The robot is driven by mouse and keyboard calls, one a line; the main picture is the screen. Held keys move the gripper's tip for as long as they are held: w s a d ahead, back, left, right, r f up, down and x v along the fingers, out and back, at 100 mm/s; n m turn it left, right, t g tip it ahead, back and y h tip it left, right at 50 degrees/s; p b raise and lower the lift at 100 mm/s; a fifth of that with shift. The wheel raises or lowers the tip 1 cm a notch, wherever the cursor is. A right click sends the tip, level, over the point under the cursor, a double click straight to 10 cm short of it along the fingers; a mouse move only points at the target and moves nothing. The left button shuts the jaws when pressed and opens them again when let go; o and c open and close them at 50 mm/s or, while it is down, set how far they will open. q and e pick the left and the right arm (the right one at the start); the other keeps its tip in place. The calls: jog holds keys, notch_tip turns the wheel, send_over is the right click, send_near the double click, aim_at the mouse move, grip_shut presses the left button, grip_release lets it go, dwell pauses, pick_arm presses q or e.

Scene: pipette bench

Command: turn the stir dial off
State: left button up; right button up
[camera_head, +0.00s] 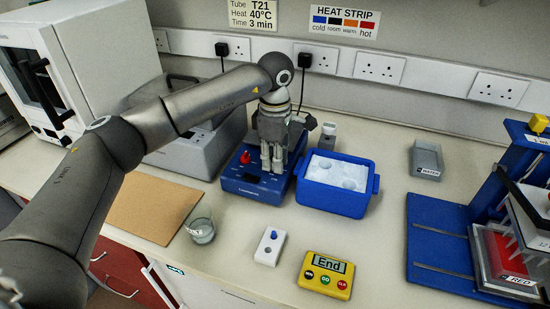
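A blue heater-stirrer unit (250,187) stands mid-bench, with a small lit display (251,178) on its front. A red knob (245,158) sits on its left side. I cannot tell whether this knob is the stir dial, and no other dial shows clearly. My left gripper (271,170) points down over the unit, just right of the red knob. Its fingers are close together and hide part of the unit. I cannot tell whether they touch it or hold anything. My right gripper is not in view.
A blue ice box (338,201) stands close to the right of the unit. A glass beaker (201,230), a white block with a blue knob (269,246) and a yellow timer reading "End" (326,275) stand in front. A brown board (154,207) lies left.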

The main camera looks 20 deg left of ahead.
pick_arm(q)
jog(key=o, duration=0.4)
jog(key=shift+o, duration=0.2)
jog(key=shift+r, duration=0.15)
notch_tip(320, 180, up, 12)
dwell(0.5)
